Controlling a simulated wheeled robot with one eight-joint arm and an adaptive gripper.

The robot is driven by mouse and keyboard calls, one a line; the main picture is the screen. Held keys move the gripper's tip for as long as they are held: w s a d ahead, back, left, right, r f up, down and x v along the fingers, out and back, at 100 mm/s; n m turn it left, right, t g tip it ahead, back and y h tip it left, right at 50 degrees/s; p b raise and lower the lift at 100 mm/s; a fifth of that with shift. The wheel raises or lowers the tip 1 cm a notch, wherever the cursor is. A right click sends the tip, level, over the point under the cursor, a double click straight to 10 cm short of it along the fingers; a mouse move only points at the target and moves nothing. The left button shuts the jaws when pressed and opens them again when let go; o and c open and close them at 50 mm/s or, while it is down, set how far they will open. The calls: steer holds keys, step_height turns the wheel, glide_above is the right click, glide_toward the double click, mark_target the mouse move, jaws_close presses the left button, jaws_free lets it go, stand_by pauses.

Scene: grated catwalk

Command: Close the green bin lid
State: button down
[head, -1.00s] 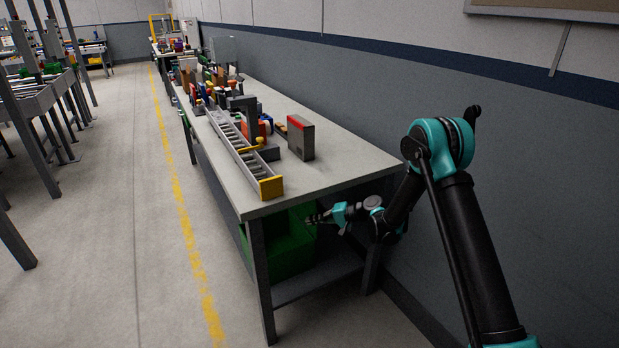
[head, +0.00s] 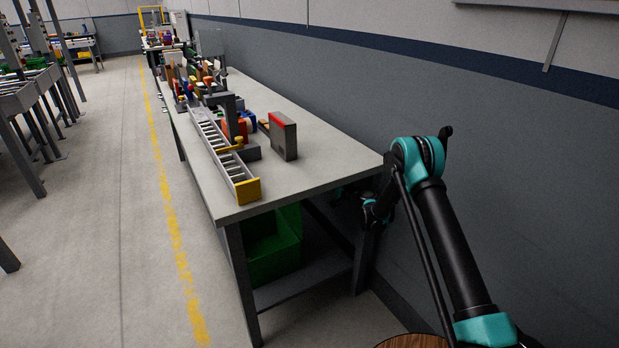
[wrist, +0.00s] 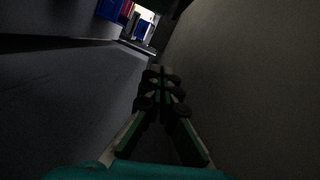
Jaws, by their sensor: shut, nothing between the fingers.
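The green bin (head: 274,262) stands on the lower shelf under the near end of the workbench. Its upper part is shaded and partly hidden by the tabletop, so I cannot tell how its lid sits. In the wrist view my gripper (wrist: 163,76) is shut and empty, its fingers together. In the head view my gripper is mostly hidden under the table edge, to the right of the bin and apart from it. The green bin is not clearly visible in the wrist view.
The workbench (head: 315,178) holds a roller rack (head: 222,155), a grey box with a red top (head: 283,136) and several other items. Its legs flank the bin. The wall is close on the right.

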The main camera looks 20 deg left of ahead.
steer(key=w+a+f, duration=0.1)
steer(key=a, duration=1)
steer(key=shift+w+f, duration=0.15)
steer(key=shift+f, duration=0.05)
